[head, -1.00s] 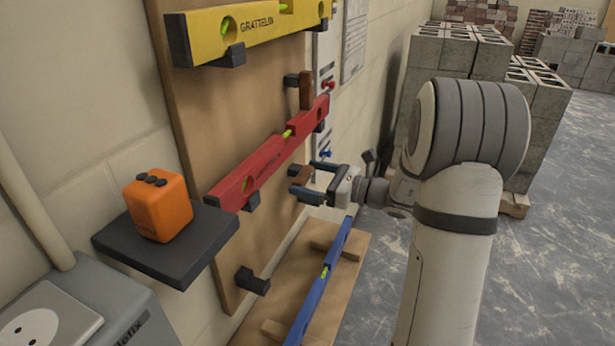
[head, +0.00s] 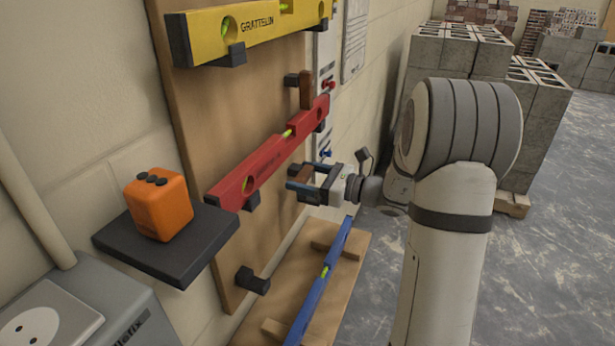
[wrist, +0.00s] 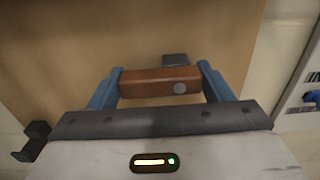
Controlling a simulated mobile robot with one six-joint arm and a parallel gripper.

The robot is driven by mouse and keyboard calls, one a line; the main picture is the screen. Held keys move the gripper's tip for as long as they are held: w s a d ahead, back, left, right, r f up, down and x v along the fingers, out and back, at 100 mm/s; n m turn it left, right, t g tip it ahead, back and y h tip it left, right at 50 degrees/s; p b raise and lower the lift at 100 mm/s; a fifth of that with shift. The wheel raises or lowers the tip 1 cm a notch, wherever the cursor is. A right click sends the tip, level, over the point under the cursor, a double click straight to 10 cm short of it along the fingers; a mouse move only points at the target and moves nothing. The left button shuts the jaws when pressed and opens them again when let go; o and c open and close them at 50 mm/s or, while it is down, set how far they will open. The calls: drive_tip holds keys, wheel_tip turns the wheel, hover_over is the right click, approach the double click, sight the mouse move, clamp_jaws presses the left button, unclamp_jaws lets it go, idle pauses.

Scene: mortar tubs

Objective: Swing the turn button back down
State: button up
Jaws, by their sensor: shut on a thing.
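A brown wooden turn button (head: 305,174) sits low on the right edge of the wooden board, beside a black bracket. In the wrist view the same turn button (wrist: 150,85) lies crosswise, with a round grey screw head near its right end. My gripper (head: 309,177) is shut on it, one blue finger at each end; the fingers of my gripper (wrist: 161,78) also show in the wrist view. A second brown turn button (head: 306,89) stands upright higher up, by the end of the red level (head: 270,158). The red level rests on black brackets above my gripper.
A yellow level (head: 257,28) hangs above. A blue level (head: 324,272) lies below on a wooden base. An orange box (head: 159,204) sits on a dark shelf (head: 180,252) at left. Concrete blocks (head: 440,50) stand behind my arm; the floor at right is clear.

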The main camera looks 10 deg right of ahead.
drive_tip(key=shift+f+n+b, duration=0.4)
drive_tip(key=shift+n+b, duration=0.3)
drive_tip(key=shift+b, duration=0.5)
drive_tip(key=shift+n+b, duration=0.75)
drive_tip(key=shift+n, duration=0.05)
drive_tip(key=shift+r, duration=0.1)
drive_tip(key=o, duration=1)
drive_tip(key=shift+s, duration=0.1)
drive_tip(key=shift+d, duration=0.1)
drive_tip(key=v, duration=0.7)
drive_tip(key=shift+s+d, duration=0.2)
